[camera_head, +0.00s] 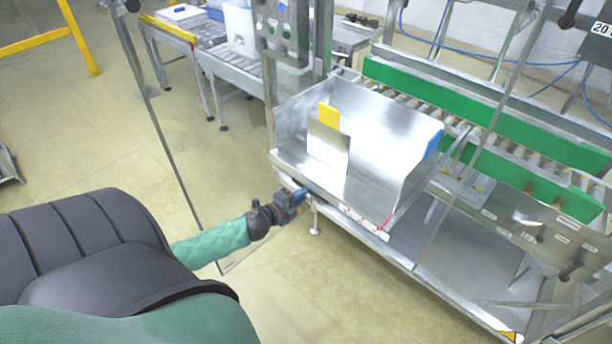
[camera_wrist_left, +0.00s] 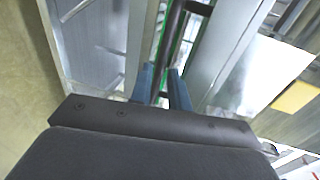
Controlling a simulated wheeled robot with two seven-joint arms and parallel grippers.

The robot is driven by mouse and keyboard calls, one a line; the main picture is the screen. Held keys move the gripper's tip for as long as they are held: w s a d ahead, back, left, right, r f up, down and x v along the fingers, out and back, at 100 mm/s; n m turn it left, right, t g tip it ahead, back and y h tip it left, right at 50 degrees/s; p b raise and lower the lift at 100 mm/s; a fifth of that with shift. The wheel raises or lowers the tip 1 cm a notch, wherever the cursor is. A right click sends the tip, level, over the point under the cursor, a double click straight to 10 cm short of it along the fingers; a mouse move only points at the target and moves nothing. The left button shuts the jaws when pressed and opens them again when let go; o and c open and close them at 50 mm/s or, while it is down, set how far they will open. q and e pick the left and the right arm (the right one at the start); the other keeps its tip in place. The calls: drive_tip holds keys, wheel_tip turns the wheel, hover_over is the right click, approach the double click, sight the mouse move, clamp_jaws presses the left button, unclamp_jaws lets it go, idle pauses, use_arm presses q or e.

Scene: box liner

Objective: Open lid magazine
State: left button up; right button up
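The lid magazine (camera_head: 390,145) appears to be the shiny metal bin at centre right in the head view, with a yellow tab on its left and a blue piece on its right edge. My left gripper (camera_head: 299,194) is low at the bin's front left corner, beside the metal frame edge. In the left wrist view its two blue fingers (camera_wrist_left: 162,88) stand apart. A dark bar (camera_wrist_left: 168,45) lines up with the gap between them; whether they touch it I cannot tell. A yellow piece (camera_wrist_left: 297,96) shows at right. My right gripper is not in view.
A green-sided roller conveyor (camera_head: 480,110) runs behind the bin. A metal table (camera_head: 195,50) with a white box (camera_head: 240,28) is at the back. The floor at left is largely clear.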

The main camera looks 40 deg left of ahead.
use_arm(q)
drive_tip(key=shift+b+v, duration=0.45)
drive_tip(key=shift+v, duration=1.3)
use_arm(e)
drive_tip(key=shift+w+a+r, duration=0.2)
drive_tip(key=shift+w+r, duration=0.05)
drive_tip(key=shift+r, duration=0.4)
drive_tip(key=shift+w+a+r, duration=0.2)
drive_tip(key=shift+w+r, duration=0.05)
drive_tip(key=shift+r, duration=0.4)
use_arm(q)
drive_tip(key=shift+a, duration=0.1)
